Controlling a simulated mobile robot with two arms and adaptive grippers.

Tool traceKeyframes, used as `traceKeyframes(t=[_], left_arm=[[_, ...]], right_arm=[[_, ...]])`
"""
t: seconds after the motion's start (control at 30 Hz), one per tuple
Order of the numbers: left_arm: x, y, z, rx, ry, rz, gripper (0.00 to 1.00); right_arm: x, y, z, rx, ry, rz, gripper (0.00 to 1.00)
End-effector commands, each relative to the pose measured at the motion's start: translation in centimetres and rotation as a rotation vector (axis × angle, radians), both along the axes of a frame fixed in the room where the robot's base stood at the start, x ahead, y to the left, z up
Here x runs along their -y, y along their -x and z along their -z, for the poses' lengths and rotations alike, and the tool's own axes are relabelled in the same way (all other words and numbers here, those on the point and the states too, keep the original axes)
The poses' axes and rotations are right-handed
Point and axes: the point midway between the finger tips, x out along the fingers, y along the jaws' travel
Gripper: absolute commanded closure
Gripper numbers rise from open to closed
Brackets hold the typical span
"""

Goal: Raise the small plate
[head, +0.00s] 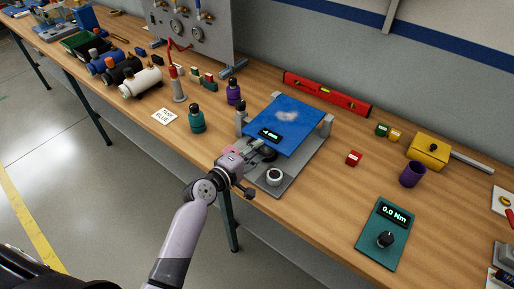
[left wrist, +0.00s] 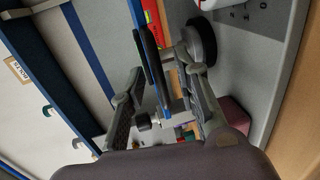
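A small blue plate (head: 287,125) with a pale smudge lies on a grey fixture (head: 286,180), raised on supports. A dark readout (head: 269,134) sits at the plate's near left edge; its digits are hard to read. A round knob (head: 274,177) stands on the fixture's near part. My left gripper (head: 258,155) is at the plate's near left edge. In the left wrist view, the fingers (left wrist: 160,65) are apart, with the blue plate's edge (left wrist: 137,15) and a dark disc between or just beyond them. I cannot tell whether they touch it. My right gripper is not in view.
A teal bottle (head: 197,119) and a purple bottle (head: 233,92) stand left of the fixture. A red level (head: 327,94) lies behind it.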

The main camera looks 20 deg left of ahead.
Motion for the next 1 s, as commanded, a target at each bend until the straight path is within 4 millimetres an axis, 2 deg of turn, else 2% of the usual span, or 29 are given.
traceKeyframes(t=[0.1,0.4,0.83,1.0], left_arm=[[0.26,-0.64,0.08,0.0,-0.001,0.001,0.71],[0.31,-0.75,0.19,-0.001,-0.001,0.001,0.71],[0.29,-0.72,0.18,-0.001,0.0,0.001,1.0],[0.29,-0.72,0.2,-0.001,0.0,0.001,1.0]], right_arm=[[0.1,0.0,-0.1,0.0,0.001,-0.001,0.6],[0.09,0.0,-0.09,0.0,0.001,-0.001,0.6],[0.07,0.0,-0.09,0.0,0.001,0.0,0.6],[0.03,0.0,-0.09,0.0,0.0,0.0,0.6]])
